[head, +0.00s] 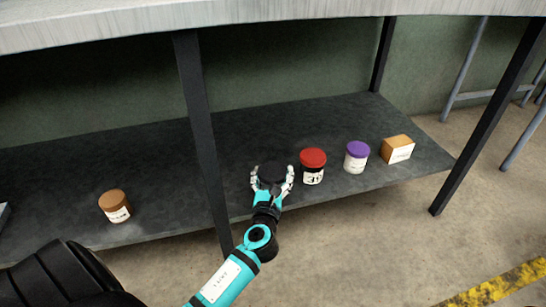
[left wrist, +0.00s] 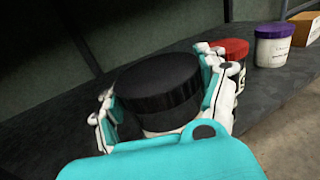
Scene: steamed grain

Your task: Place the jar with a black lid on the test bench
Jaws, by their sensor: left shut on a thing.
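The jar with a black lid (head: 271,172) is on the dark lower shelf (head: 300,117) near its front edge. In the left wrist view the black lid (left wrist: 158,85) fills the middle, with a strip of white jar body below it. My left gripper (head: 272,183) is shut on this jar, one finger on each side; it also shows in the left wrist view (left wrist: 160,105). Most of the jar body is hidden by the gripper. The pale bench top (head: 250,8) runs above the shelf along the top of the head view. My right gripper is not in view.
A red-lidded jar (head: 313,167) stands close to the right of the gripper. Further right are a purple-lidded jar (head: 356,157) and a small tan box (head: 397,149). A brown-lidded jar (head: 115,206) stands at the left. A dark table post (head: 203,130) rises left of the gripper.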

